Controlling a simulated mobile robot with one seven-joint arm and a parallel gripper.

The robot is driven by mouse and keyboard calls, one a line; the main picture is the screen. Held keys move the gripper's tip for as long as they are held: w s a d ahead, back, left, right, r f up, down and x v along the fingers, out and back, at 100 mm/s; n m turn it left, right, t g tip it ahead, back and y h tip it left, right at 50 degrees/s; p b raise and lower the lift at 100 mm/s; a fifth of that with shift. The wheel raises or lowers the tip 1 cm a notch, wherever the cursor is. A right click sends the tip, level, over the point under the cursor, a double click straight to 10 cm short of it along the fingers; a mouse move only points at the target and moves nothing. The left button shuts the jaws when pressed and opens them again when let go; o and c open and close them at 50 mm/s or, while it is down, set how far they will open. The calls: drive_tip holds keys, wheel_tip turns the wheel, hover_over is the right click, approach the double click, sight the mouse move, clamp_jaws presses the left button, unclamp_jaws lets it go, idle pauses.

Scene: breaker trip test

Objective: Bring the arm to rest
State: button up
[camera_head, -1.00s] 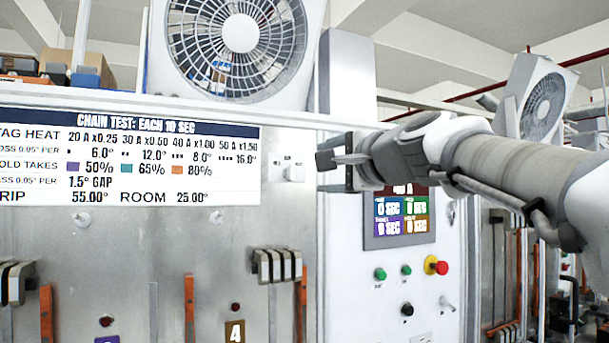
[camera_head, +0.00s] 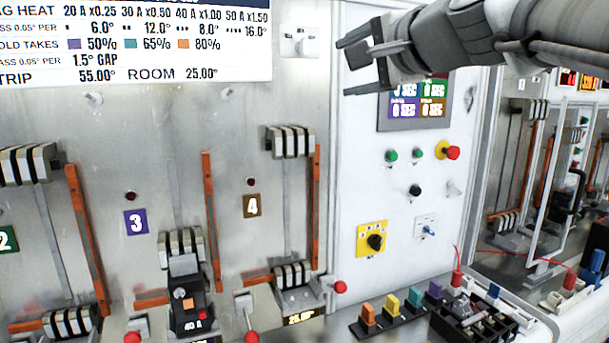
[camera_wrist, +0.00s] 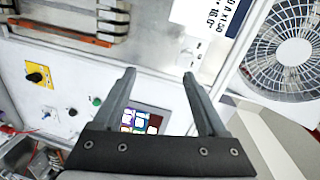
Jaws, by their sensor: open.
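My gripper (camera_head: 362,66) is raised at the upper right in the head view, in front of the white control panel (camera_head: 395,255). Its jaws point left and stand apart with nothing between them. In the wrist view my gripper (camera_wrist: 160,85) shows two parted fingers, with the panel and part of its coloured screen (camera_wrist: 140,120) behind them. My arm covers the top of the screen (camera_head: 413,103) in the head view.
A chart board (camera_head: 130,45) hangs at the upper left. Bays 3 (camera_head: 136,222) and 4 (camera_head: 252,205) have orange bars; a black 40 A breaker (camera_head: 188,312) sits in bay 3. Coloured blocks (camera_head: 390,310) stand on the ledge at lower right. A fan (camera_wrist: 285,45) shows in the wrist view.

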drive_tip(key=s+d+f+n+g+h, duration=0.2)
drive_tip(key=s+f, duration=0.5)
drive_tip(key=f, duration=0.5)
drive_tip(key=s+d+f+n+g+h, duration=0.2)
drive_tip(key=s+f+n+g, duration=0.2)
drive_tip(key=f, duration=0.9)
drive_tip(key=s+d+f+n+g+h, duration=0.2)
drive_tip(key=s+f+n, duration=0.3)
drive_tip(key=s+f, duration=0.6)
wheel_tip(320, 180, down, 2)
drive_tip(key=shift+s+d+n+g, duration=0.3)
drive_tip(key=shift+d+n+g, duration=0.1)
drive_tip(key=shift+g, duration=0.4)
